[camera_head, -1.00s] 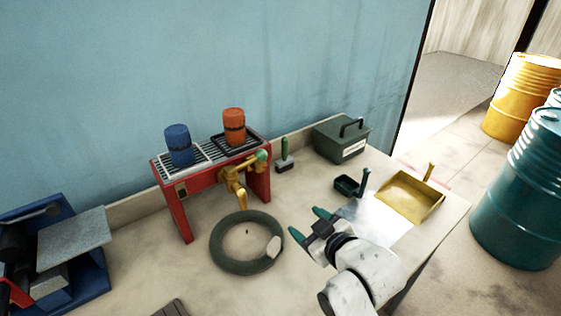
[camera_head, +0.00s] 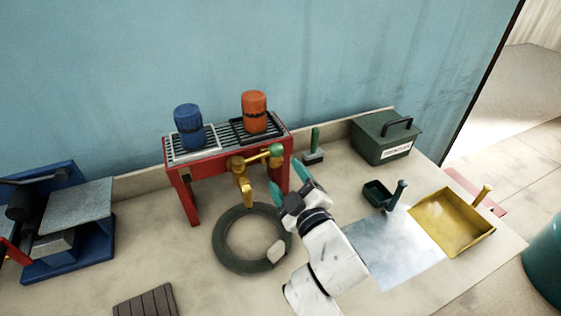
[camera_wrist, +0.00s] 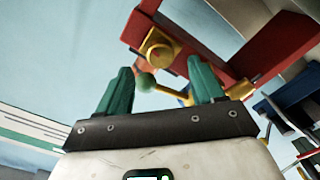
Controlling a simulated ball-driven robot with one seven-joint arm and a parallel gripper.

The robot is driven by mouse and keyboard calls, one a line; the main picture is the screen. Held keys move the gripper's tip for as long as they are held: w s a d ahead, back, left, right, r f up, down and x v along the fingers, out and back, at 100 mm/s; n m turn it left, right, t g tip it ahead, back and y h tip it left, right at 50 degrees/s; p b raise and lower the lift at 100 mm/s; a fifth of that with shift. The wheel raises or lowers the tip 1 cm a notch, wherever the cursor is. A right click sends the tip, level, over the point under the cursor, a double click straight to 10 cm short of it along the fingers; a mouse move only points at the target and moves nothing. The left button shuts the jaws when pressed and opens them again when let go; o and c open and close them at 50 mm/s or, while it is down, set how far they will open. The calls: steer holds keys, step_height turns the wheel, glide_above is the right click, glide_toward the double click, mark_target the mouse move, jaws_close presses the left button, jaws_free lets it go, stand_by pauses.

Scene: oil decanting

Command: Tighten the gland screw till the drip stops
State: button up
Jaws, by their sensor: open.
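A brass tap (camera_head: 243,180) hangs at the front of the red stand (camera_head: 183,194), its spout pointing down. Its lever runs right to a green knob (camera_head: 276,150). The gland screw is too small to make out in the head view; in the wrist view a round brass part (camera_wrist: 159,47) shows on the red frame. My gripper (camera_head: 294,183) is open and empty, just in front of and below the green knob. In the wrist view the green knob (camera_wrist: 146,82) appears between the two green fingers, beyond their tips. I cannot see any drip.
A dark ring (camera_head: 222,249) with a pale patch lies on the bench below the tap. Blue (camera_head: 188,128) and orange (camera_head: 254,112) drums stand on the rack. A green box (camera_head: 385,137), small dark tray (camera_head: 377,194) and yellow pan (camera_head: 452,222) are to the right.

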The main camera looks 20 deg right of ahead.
mark_target(276, 164)
steer(key=w, duration=0.5)
steer(key=shift+p, duration=0.35)
steer(key=shift+s, duration=0.1)
steer(key=shift+c, duration=0.5)
steer(key=c, duration=1)
steer(key=shift+o, duration=0.2)
steer(key=shift+f+m+b, duration=0.15)
steer(key=shift+m+b, duration=0.25)
steer(key=shift+b, duration=0.1)
steer(key=m+b, duration=0.2)
steer(key=m, duration=0.1)
steer(key=shift+f, duration=0.1)
steer(key=m+b, duration=0.4)
steer(key=shift+a+m, duration=0.1)
steer(key=shift+m, duration=0.6)
